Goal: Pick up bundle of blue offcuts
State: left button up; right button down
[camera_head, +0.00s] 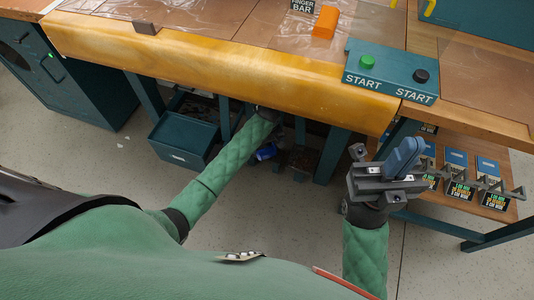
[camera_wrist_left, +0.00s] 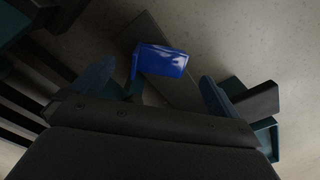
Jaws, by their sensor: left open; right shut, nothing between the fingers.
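The bundle of blue offcuts (camera_head: 266,152) is low under the workbench, partly hidden by my left arm in the head view. In the left wrist view, the blue bundle (camera_wrist_left: 165,60) appears beyond and between the fingers, near a flat dark piece. My left gripper (camera_wrist_left: 158,76) is open, with a finger on either side and nothing visibly gripped. In the head view, my left arm reaches under the bench and its fingers are hidden. My right gripper (camera_head: 405,156) is shut and empty, in front of the bench at the right.
The workbench's yellow front edge (camera_head: 220,72) overhangs my left arm. A dark teal bin (camera_head: 184,140) stands on the floor left of that arm. Bench legs (camera_head: 332,155) stand to the right. A lower shelf with several labelled packs (camera_head: 458,180) is behind my right gripper.

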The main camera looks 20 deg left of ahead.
aim_at(267, 154)
pick_arm(q)
jog(key=shift+s+a+f+b, duration=0.1)
jog(key=shift+f+b, duration=0.45)
jog(key=shift+f, duration=0.95)
jog(key=shift+s+a+f+b, duration=0.1)
jog(key=shift+f+b, duration=0.4)
jog(key=shift+f, duration=0.95)
jog(key=shift+c, duration=0.4)
jog(key=c, duration=1)
jog(key=shift+r, duration=0.1)
jog(key=shift+c, duration=0.2)
